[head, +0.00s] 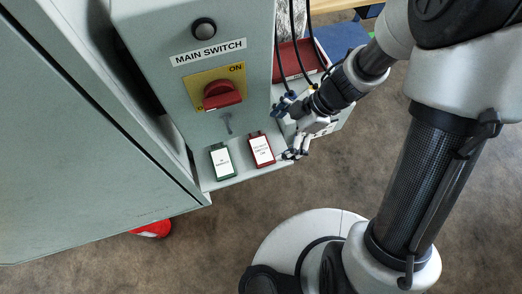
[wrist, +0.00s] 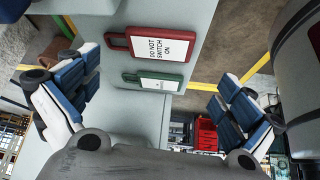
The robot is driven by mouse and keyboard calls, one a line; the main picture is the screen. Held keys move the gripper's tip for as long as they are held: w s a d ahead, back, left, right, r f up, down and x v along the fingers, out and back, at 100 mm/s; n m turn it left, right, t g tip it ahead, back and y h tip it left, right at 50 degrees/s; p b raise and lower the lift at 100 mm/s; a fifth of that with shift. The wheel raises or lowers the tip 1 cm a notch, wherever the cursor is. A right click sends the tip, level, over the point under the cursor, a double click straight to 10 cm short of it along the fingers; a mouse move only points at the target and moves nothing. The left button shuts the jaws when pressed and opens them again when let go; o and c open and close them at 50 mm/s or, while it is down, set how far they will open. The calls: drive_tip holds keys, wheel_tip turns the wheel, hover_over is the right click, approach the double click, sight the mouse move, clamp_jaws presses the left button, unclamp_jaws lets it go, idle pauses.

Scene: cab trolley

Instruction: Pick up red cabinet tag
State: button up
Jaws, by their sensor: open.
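The red cabinet tag (head: 261,150) has a white label and lies on the grey ledge under the main switch. It also shows in the wrist view (wrist: 158,46), where its label reads "DO NOT SWITCH ON". A green tag (head: 222,161) with a white label lies just left of it; in the wrist view the green tag (wrist: 153,82) is below the red one. My gripper (head: 291,130) is to the right of the red tag, near the ledge's edge. In the wrist view my gripper (wrist: 152,101) is open and empty, its blue-padded fingers wide apart.
The cabinet has a red rotary switch (head: 222,95) on a yellow plate and a dark round button (head: 204,28) above. A large cabinet door (head: 80,150) fills the left. A red tray (head: 298,60) stands behind my gripper, with black cables hanging there. A red object (head: 152,229) lies on the floor.

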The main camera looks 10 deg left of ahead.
sight(261, 150)
drive_tip(key=x, duration=0.2)
drive_tip(key=shift+a+f+b, duration=0.15)
drive_tip(key=shift+f+b, duration=0.1)
drive_tip(key=shift+b, duration=0.15)
drive_tip(key=b+x, duration=0.3)
drive_tip(key=x, duration=0.2)
drive_tip(key=shift+w+f+b, duration=0.1)
drive_tip(key=shift+f+b, duration=0.05)
drive_tip(key=shift+b, duration=0.25)
drive_tip(key=shift+c, duration=0.4)
drive_tip(key=c, duration=0.8)
drive_tip(key=shift+p, duration=0.35)
drive_tip(key=shift+c, duration=0.2)
